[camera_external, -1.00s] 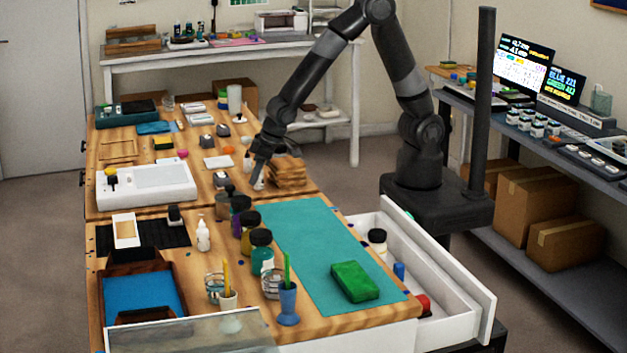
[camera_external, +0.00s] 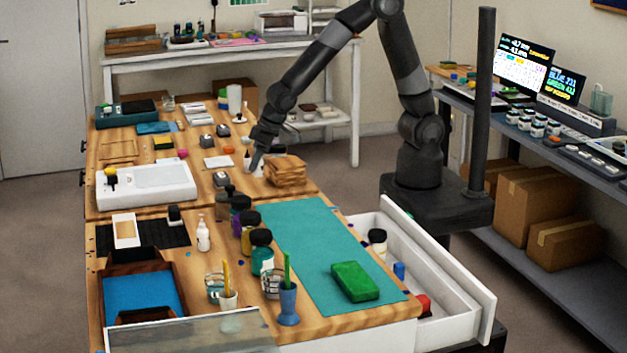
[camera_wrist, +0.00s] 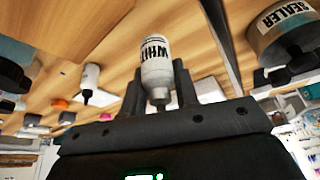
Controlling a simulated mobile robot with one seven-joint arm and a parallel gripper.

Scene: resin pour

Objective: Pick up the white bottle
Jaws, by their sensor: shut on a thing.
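The white bottle (camera_wrist: 156,62), with a label reading WHITE and a narrow nozzle, sits between the two fingers of my gripper (camera_wrist: 157,88) in the wrist view. The fingers are shut on it. The wrist picture shows the bottle upside down. In the external view my gripper (camera_external: 256,163) is over the table beside a stack of wooden pieces (camera_external: 286,170). The bottle is small and partly covered there, and I cannot tell whether its base is clear of the tabletop.
A jar labelled SEALER (camera_wrist: 282,32) is near my gripper in the wrist view. A second white bottle (camera_external: 203,238) stands nearer the front. Several dark-lidded jars (camera_external: 261,255) line the teal mat (camera_external: 300,235). A white scale-like device (camera_external: 150,185) is at left. A drawer (camera_external: 440,255) stands open at right.

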